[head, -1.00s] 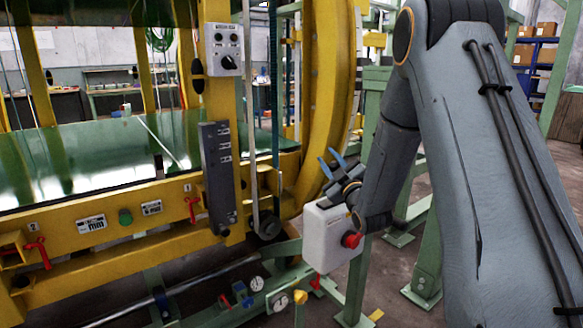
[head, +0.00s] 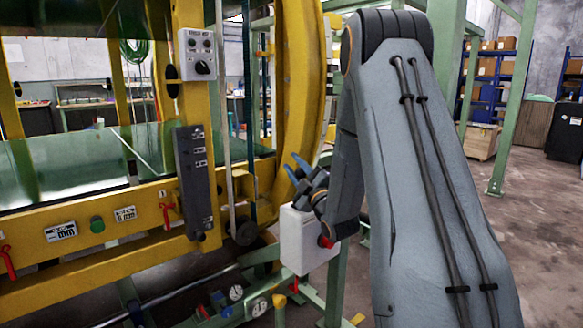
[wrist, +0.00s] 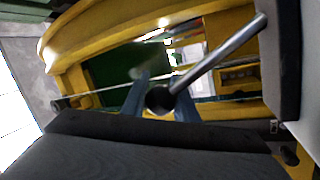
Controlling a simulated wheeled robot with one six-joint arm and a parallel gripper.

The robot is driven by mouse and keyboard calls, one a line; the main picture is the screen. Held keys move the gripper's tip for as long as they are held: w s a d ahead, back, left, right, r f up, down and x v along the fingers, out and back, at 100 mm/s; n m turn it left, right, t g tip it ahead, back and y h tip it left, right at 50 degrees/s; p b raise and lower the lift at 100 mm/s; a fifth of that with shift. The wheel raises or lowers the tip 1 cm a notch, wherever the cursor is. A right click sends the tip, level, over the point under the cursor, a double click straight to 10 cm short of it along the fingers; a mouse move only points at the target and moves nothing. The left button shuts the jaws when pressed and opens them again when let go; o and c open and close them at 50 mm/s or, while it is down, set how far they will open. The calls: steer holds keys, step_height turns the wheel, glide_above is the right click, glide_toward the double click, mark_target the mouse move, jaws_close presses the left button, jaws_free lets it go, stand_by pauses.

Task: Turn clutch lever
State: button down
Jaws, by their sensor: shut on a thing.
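In the wrist view, a metal lever (wrist: 215,55) with a black ball knob (wrist: 160,98) runs from the knob to the upper right. My gripper (wrist: 160,92) has its two blue-grey fingers on either side of the knob and is shut on it. In the head view, my gripper (head: 297,166) is above the white control box, with its blue fingertips pointing up and to the left. The lever cannot be made out there.
A white box (head: 306,245) with a red button (head: 326,242) is close below my gripper. A yellow ring (head: 297,90) rises just behind it. A dark grey panel (head: 192,180) is at left. Open floor (head: 530,240) lies at right.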

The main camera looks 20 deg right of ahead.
mark_target(303, 176)
steer(key=shift+a+f, duration=0.1)
steer(key=c, duration=1.4)
jaws_free()
steer(key=shift+s, duration=0.1)
steer(key=shift+v, duration=3.85)
